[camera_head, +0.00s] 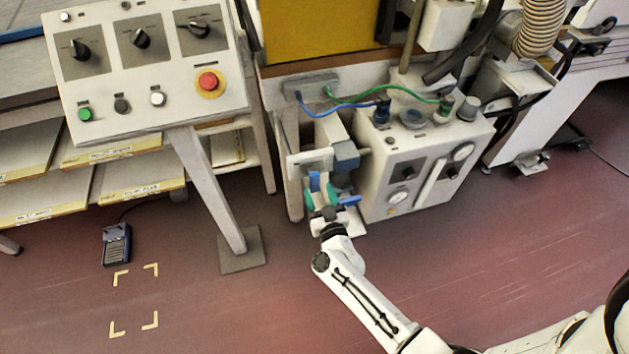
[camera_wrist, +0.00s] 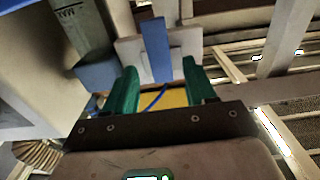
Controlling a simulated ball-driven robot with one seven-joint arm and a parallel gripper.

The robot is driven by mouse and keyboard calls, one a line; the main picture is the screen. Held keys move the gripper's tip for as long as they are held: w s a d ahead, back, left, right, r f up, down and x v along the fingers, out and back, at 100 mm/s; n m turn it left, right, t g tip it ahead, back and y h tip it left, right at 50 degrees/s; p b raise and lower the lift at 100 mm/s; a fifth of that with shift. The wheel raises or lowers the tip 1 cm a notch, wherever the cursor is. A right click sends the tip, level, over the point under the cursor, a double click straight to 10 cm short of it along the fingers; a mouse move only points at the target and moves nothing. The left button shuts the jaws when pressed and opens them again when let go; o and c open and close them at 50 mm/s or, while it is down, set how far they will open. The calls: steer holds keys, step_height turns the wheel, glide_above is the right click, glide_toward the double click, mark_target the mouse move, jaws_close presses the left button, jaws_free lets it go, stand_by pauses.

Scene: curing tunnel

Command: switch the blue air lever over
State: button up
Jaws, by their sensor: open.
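The blue air lever (camera_wrist: 155,50) stands upright in the wrist view in front of a pale plate (camera_wrist: 183,40). In the head view the lever (camera_head: 315,182) shows as a small blue bar at the front of the stand beside the white air unit. My gripper (camera_wrist: 160,66) is open, with one green finger on each side of the lever in the picture. I see a gap on both sides and no clear contact. I cannot tell how deep the lever reaches between the fingers. The head view shows my gripper (camera_head: 320,190) right at the lever, partly covering it.
A blue-grey block (camera_head: 346,155) sits close to the right of the lever; it also shows in the wrist view (camera_wrist: 98,75). The white air unit (camera_head: 420,165) stands to the right. A control panel (camera_head: 145,70) with knobs stands left. Open floor (camera_head: 270,310) lies in front.

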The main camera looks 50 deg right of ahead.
mark_target(315, 183)
steer(key=shift+b+x, duration=0.3)
steer(key=shift+x, duration=2.3)
steer(key=shift+c, duration=0.4)
jaws_close()
